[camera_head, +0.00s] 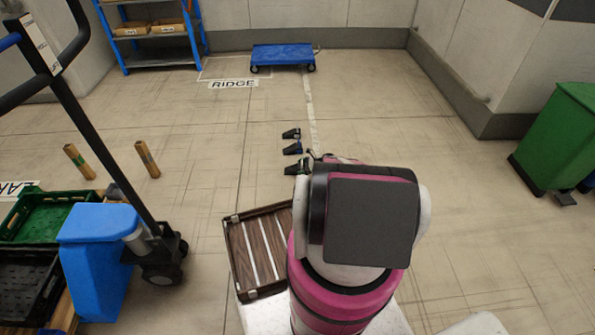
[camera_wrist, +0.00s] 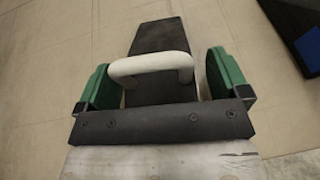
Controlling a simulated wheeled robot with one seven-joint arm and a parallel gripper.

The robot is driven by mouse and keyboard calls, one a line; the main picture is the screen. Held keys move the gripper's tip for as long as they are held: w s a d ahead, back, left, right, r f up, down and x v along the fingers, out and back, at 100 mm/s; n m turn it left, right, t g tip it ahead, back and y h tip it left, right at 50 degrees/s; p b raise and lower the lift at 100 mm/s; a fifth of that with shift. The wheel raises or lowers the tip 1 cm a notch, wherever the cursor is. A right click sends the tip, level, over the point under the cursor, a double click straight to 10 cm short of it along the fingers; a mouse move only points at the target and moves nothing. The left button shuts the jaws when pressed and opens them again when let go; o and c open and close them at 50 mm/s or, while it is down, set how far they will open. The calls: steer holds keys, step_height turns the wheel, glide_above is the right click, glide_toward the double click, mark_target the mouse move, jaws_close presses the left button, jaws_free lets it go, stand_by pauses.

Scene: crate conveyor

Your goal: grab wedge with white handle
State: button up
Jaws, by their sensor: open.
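The dark wedge (camera_wrist: 158,38) with a white handle (camera_wrist: 150,64) lies on the floor in the wrist view. The white handle arches across its top. My gripper (camera_wrist: 160,79) is open, with one green finger pad to the left of the handle and one to the right. The jaws are not closed on it. In the head view, three dark wedges lie in a row on the floor. The nearest wedge (camera_head: 292,169) is beside my gripper, which my arm mostly hides; its handle is not clear there.
A wedge with blue on it (camera_head: 292,149) and a far dark wedge (camera_head: 291,134) lie beyond. A slatted wooden crate (camera_head: 236,262) is at my left. Two short posts (camera_head: 147,158) stand on the floor further left. A blue trolley (camera_head: 283,54) is at the back.

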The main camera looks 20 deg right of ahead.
steer(key=shift+w+a+f, duration=0.2)
steer(key=shift+a+f, duration=0.05)
steer(key=shift+a, duration=0.2)
steer(key=c, duration=1.2)
steer(key=shift+c, duration=0.3)
steer(key=shift+r, duration=0.2)
